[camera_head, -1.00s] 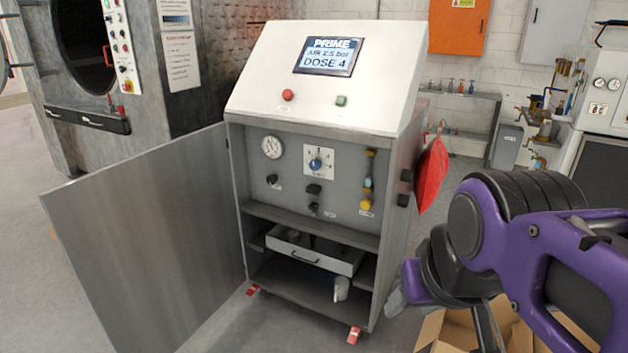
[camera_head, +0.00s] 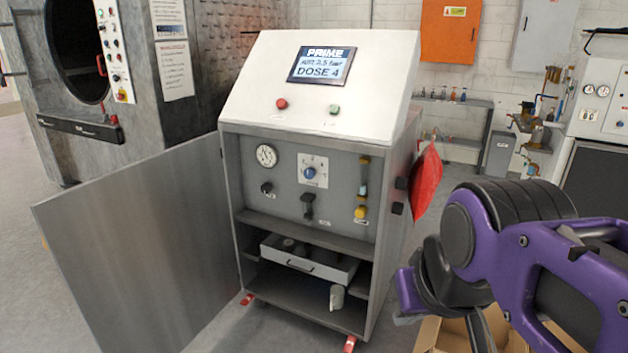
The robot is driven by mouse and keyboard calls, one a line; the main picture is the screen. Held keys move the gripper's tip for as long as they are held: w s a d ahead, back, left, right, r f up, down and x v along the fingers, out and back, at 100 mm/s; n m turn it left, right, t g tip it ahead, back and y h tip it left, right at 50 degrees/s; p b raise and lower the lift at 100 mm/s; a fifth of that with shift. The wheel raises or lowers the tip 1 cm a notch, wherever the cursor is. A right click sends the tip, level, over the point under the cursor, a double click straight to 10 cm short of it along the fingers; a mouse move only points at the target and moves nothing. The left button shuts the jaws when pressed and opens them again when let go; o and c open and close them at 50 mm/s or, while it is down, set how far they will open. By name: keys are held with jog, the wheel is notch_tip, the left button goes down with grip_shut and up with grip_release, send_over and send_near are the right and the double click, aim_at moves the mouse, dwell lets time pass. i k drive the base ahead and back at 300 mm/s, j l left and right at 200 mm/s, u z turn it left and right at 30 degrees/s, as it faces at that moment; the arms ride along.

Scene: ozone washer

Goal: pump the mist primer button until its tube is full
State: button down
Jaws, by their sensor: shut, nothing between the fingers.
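The mist primer is probably the yellow round button (camera_head: 361,212) low on the grey panel inside the open cabinet. A narrow upright tube (camera_head: 363,181) stands just above it, with yellow-brown at its top and a pale part below. The fill level is too small to tell. The cabinet's screen (camera_head: 321,65) reads PRIME, air 2.5 bar, DOSE 4. My purple arm is at the lower right. My gripper (camera_head: 407,312) shows only in part at its left end, shut and empty, below and right of the button and apart from the cabinet.
The panel also holds a gauge (camera_head: 267,156), a blue dial (camera_head: 310,173) and a black lever (camera_head: 308,205). The cabinet door (camera_head: 130,250) stands open to the left. A red flap (camera_head: 427,180) hangs on the right side. A cardboard box (camera_head: 430,334) lies beneath my arm.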

aim_at(361, 211)
jog(key=i+l+z, duration=0.15)
jog(key=i+z, duration=0.15)
jog(key=i+l+z, duration=0.1)
jog(key=i+z, duration=0.2)
jog(key=i, duration=0.15)
jog(key=i+z, duration=0.15)
jog(key=z, duration=0.35)
jog(key=k+j+u, duration=0.1)
jog(key=k+j, duration=0.15)
jog(key=k, duration=0.15)
jog(key=k+j+u, duration=0.35)
jog(key=i+l+z, duration=0.1)
jog(key=i+l, duration=0.15)
jog(key=l, duration=0.15)
jog(key=i+l+z, duration=0.1)
jog(key=i+l, duration=0.15)
jog(key=l, duration=0.15)
